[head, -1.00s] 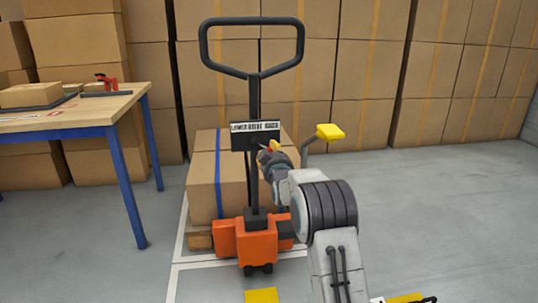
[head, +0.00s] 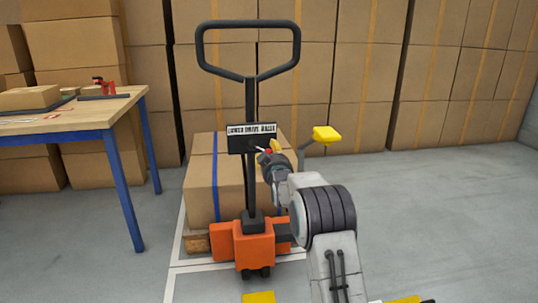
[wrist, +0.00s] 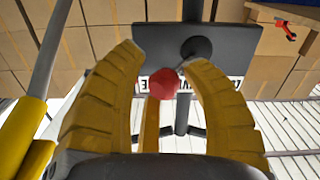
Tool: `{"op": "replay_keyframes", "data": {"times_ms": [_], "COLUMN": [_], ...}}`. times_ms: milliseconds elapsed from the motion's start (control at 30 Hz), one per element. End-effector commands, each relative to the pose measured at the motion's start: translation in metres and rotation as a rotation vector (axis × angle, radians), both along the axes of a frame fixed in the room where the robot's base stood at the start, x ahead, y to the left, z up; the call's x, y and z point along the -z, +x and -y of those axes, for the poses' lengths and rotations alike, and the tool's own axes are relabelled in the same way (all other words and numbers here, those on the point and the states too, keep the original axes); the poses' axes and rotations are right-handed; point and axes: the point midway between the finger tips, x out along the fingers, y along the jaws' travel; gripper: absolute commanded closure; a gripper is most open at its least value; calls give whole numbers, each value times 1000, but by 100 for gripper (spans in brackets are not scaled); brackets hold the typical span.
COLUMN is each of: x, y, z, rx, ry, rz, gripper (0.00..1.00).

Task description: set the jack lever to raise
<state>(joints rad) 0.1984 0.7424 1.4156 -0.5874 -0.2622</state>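The pallet jack has an orange base (head: 243,242) and a black upright loop handle (head: 203,45). A dark plate (head: 237,143) on its column carries a white label that appears to read LOWER, DRIVE, RAISE. The lever's red knob (wrist: 163,84) shows in front of this plate in the wrist view; its stem and exact setting are hard to make out. My gripper (wrist: 165,75) has its yellow fingers spread on both sides of the knob, with narrow gaps visible. In the head view my gripper (head: 268,150) is at the plate's lower right.
A yellow pad on a grey rod (head: 325,134) stands right of my gripper, and shows close by at left in the wrist view (wrist: 12,140). A strapped carton (head: 200,180) is behind the jack. A blue-legged table (head: 110,115) stands left. Floor at right is clear.

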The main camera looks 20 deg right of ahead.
Motion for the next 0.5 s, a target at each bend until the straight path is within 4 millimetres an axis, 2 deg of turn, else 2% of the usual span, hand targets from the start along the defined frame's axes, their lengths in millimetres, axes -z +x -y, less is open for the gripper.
{"op": "replay_keyframes", "data": {"times_ms": [500], "x": [0], "y": [-6], "z": [-4], "rx": [-3], "ry": [0], "rz": [0], "gripper": [50]}}
